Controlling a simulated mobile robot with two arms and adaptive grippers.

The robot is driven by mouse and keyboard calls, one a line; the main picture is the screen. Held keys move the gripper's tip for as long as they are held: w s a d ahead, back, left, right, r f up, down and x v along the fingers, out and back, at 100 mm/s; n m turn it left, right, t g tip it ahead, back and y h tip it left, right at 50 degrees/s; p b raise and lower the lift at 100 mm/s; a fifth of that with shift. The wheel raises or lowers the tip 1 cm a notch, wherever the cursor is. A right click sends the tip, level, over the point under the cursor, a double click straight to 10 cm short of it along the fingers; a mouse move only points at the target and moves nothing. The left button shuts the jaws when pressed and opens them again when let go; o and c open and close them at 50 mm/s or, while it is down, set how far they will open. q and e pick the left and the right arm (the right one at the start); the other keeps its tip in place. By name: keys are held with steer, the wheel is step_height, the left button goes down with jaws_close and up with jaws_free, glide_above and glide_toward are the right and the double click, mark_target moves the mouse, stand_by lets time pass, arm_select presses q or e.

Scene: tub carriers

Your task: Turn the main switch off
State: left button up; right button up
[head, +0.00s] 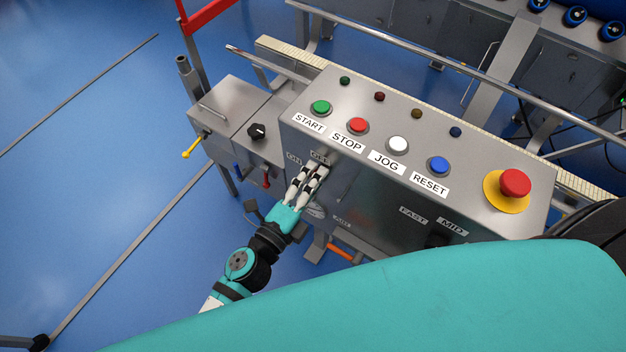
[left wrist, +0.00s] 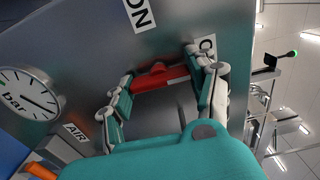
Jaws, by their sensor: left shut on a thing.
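The main switch has a red handle (left wrist: 160,79), seen in the left wrist view on the front face of the grey control box (head: 372,200). An ON label (left wrist: 138,14) and a partly covered OFF label (left wrist: 204,47) sit beside it. My left gripper (head: 314,168) is at the left part of that face, just below the ON and OFF labels. In the left wrist view its fingers (left wrist: 160,82) are shut on the red handle, one at each end. In the head view the handle is hidden by the fingers. My right gripper is not in view.
START, STOP, JOG and RESET buttons and a red emergency stop (head: 515,183) top the box. A pressure gauge (left wrist: 28,92) is near the left gripper. A side cabinet (head: 236,112) with a black knob (head: 257,131) and yellow lever (head: 194,146) stands left. Blue floor lies open further left.

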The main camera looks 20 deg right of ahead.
arm_select(q)
steer(key=shift+f, duration=0.15)
steer(key=o, duration=1.2)
steer(key=shift+c, duration=0.2)
steer(key=v, duration=1.2)
